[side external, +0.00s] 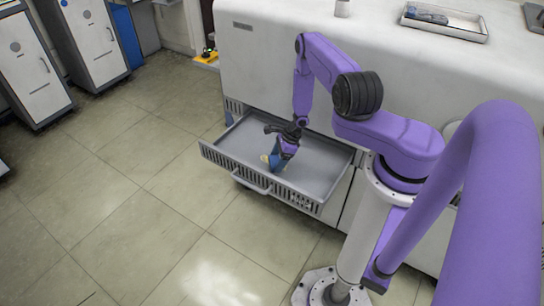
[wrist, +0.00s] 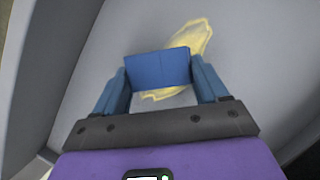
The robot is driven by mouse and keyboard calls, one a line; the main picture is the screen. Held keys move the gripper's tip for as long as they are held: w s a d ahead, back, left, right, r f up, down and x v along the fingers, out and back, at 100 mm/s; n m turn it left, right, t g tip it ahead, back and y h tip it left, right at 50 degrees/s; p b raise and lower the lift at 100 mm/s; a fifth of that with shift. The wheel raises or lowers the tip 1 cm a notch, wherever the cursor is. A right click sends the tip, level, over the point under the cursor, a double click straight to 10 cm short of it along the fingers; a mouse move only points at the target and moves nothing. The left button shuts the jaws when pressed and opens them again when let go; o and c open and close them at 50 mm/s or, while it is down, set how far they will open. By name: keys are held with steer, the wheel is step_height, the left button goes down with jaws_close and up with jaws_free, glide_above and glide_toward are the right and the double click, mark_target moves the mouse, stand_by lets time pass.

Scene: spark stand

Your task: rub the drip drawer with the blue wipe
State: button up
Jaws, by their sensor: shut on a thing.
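The drip drawer (side external: 228,150) is a wide grey tray, pulled out from the white cabinet. My gripper (side external: 273,163) is down inside the drawer, a little right of its middle and towards its front. In the wrist view my gripper (wrist: 160,80) is shut on the blue wipe (wrist: 157,67), a flat blue piece held between the two blue fingers. A yellow stain (wrist: 190,40) on the drawer floor (wrist: 110,35) shows beyond and beneath the wipe, partly hidden by it. Whether the wipe touches the floor I cannot tell.
The drawer's raised walls surround my gripper, with a front handle (side external: 252,183). The white counter (side external: 270,60) stands behind, with a tray (side external: 445,22) on top at the right. Tiled floor (side external: 120,200) is clear in front.

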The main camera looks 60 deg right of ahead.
mark_target(285, 171)
steer(key=shift+s, duration=2.4)
step_height(285, 171, up, 8)
steer(key=shift+w, duration=0.15)
